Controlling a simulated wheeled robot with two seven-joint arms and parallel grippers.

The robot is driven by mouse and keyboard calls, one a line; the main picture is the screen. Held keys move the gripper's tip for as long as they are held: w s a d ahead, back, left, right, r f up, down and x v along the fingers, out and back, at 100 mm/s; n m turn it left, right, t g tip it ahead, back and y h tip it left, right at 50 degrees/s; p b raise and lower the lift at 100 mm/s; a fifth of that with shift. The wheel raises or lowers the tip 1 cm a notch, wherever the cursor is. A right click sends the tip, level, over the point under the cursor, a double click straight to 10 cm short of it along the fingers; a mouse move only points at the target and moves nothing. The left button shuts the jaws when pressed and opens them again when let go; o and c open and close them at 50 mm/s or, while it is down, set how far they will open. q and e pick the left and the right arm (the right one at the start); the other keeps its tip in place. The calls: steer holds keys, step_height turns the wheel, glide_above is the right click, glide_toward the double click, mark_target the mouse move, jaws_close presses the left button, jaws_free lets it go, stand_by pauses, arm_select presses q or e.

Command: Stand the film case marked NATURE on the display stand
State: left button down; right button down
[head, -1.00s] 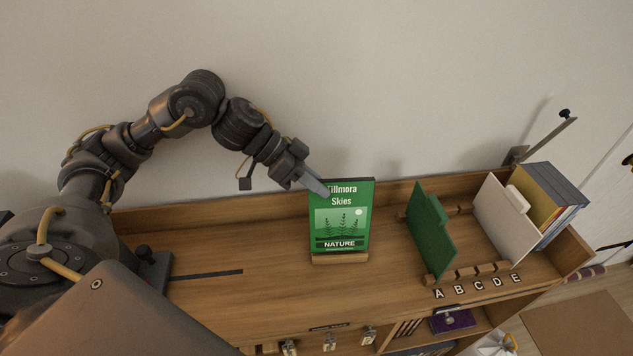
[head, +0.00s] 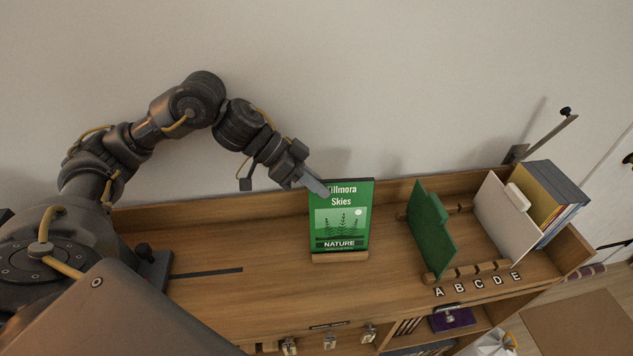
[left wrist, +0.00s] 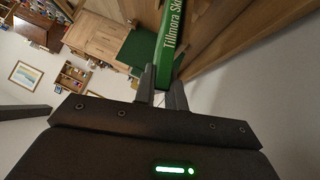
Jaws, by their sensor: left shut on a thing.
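The green film case (head: 341,217) marked NATURE, titled "Tillmora Skies", stands upright on a small wooden display stand (head: 340,257) on the shelf top. Its front cover faces the camera. My left gripper (head: 322,189) is at the case's upper left edge, shut on it. In the left wrist view the fingers (left wrist: 163,92) hold the green case (left wrist: 180,42) by its edge, with the spine title showing. How firmly the case's bottom rests in the stand cannot be told. My right gripper is not in view.
A green divider (head: 431,232) and a white divider (head: 505,220) stand in a slotted rack lettered A to E. Several cases (head: 552,200) stand at the right end. A purple case (head: 453,320) lies on a lower shelf. The wooden top (head: 235,250) left of the stand is mostly clear.

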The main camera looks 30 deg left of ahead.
arm_select(q)
steer(key=shift+f, duration=0.2)
steer(key=c, duration=1.4)
jaws_free()
steer(key=shift+o, duration=0.2)
steer(key=b+v, duration=0.2)
steer(key=v, duration=0.5)
steer(key=shift+a+r, duration=0.15)
steer(key=shift+r, duration=0.05)
steer(key=shift+s, duration=0.1)
